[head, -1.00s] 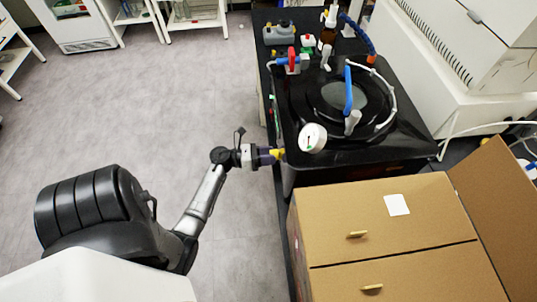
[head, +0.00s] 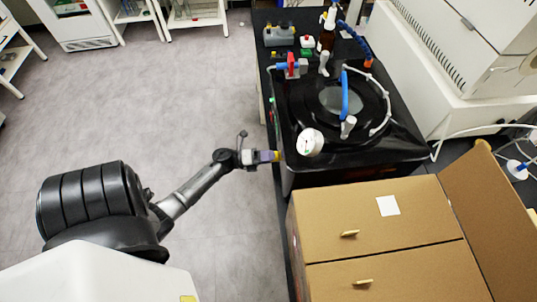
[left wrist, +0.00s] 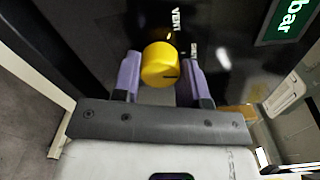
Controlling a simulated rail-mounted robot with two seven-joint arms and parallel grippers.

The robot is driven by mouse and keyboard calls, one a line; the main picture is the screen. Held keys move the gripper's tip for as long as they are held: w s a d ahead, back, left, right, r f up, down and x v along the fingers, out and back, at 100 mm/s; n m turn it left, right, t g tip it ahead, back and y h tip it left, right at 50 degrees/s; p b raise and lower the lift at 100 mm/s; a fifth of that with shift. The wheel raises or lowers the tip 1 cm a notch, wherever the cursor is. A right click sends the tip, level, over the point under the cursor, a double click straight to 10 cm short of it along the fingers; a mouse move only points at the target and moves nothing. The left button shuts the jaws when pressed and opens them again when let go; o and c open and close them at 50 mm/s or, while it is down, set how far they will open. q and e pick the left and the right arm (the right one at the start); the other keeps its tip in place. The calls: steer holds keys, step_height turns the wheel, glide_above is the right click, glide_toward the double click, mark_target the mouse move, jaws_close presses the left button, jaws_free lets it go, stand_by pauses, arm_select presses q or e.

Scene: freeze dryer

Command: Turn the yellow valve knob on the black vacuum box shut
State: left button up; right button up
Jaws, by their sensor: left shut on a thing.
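The yellow valve knob (left wrist: 160,64) sits on the front of the black vacuum box (head: 320,165), and in the left wrist view it lies between the two purple fingers. A dark mark shows at the knob's right side. My left gripper (left wrist: 160,75) is shut on the knob, with one finger at each side of it. In the head view, my left gripper (head: 275,156) reaches the box's left side, and the knob is mostly hidden by the fingers. White "VENT" lettering is on the black panel just above the knob. My right gripper is not in view.
A white round gauge (head: 310,142) and a blue handle (head: 345,95) are on top of the box. A cardboard-brown cabinet (head: 385,225) stands to the right. The floor at the left is open.

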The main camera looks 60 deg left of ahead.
arm_select(q)
steer(key=shift+n, duration=0.7)
steer(key=shift+p, duration=0.3)
steer(key=o, duration=0.9)
steer(key=b+v, duration=0.1)
steer(key=v, duration=1.2)
steer(key=shift+s+a+b, duration=0.2)
steer(key=shift+s+b, duration=0.2)
steer(key=shift+n, duration=0.3)
